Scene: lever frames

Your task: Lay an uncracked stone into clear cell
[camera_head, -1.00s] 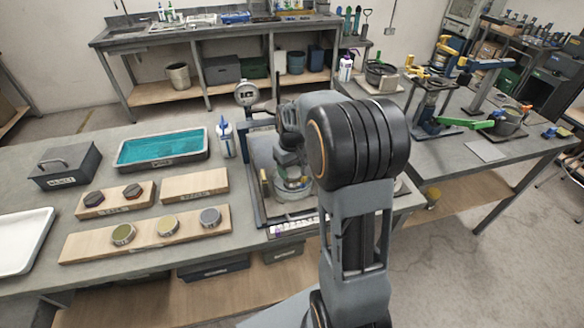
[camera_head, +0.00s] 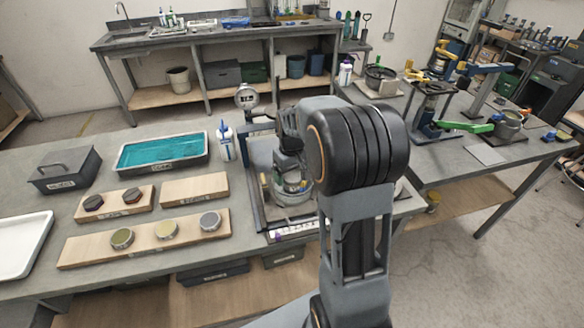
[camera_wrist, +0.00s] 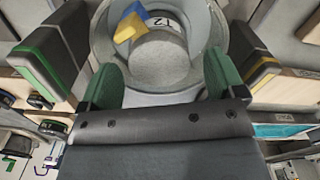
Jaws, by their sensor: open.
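My gripper (camera_wrist: 163,80) is open, with a green pad on each side. In the wrist view a round grey stone-like piece (camera_wrist: 157,62) lies between and beyond the pads, inside a round grey dish (camera_wrist: 106,38). I cannot tell whether the pads touch it, and no crack is visible on its face. A blue and yellow piece (camera_wrist: 132,24) and a white label (camera_wrist: 163,20) are at the dish's far side. In the head view the arm partly hides the dish (camera_head: 293,196).
Two dark pieces (camera_head: 132,195) sit on a smaller board (camera_head: 110,206); another board (camera_head: 195,188) is bare.

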